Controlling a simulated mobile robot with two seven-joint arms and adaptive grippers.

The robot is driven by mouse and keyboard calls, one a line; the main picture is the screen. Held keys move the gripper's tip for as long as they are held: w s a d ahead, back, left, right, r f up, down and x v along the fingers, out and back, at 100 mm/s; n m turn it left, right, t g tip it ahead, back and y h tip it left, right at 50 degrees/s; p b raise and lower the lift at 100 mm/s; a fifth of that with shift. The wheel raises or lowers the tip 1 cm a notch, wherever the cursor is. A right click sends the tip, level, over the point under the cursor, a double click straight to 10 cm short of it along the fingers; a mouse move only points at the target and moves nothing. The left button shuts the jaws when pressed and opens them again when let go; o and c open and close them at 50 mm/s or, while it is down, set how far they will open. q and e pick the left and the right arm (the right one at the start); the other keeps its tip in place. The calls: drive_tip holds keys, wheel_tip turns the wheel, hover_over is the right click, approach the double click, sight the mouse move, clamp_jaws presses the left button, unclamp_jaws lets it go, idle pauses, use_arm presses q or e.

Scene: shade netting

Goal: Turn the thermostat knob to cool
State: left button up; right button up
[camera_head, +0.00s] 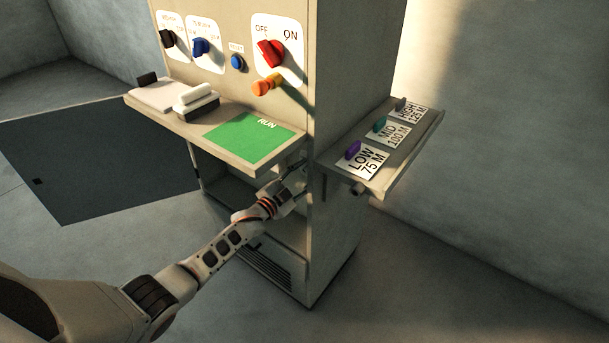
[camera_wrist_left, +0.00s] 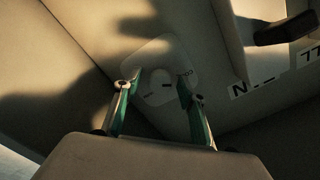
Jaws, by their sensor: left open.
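In the left wrist view, a pale rounded plate (camera_wrist_left: 152,53) is fixed to the cabinet wall and carries a pale round knob (camera_wrist_left: 157,84) with a small dark mark. In the head view, my left gripper (camera_head: 292,183) reaches in below the green-panelled shelf, and the knob is hidden. My right gripper is not in view.
The cabinet (camera_head: 342,70) has a front shelf (camera_head: 172,120) above my left arm and a side shelf (camera_head: 425,128) with several coloured pegs. A red switch (camera_head: 270,53), a blue knob (camera_head: 200,47) and a black knob (camera_head: 167,38) sit higher. Open floor lies right.

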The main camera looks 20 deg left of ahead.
use_arm(q)
drive_tip(key=v, duration=1.2)
idle(0.3)
drive_tip(key=s+d+f+n+g+y, duration=0.1)
drive_tip(key=s+d+f+n+g, duration=0.1)
drive_tip(key=s, duration=0.9)
drive_tip(key=s+d+f+n+g+y, duration=0.1)
drive_tip(key=s+d+f+n+g, duration=0.1)
drive_tip(key=s+f, duration=0.5)
drive_tip(key=s+d+f+n+g+y, duration=0.1)
drive_tip(key=s+f+n, duration=0.3)
drive_tip(key=s, duration=1)
drive_tip(key=shift+s+d+f+n+g+y+p, duration=0.3)
drive_tip(key=shift+s+d+g+p, duration=0.1)
drive_tip(key=shift+d+g, duration=0.4)
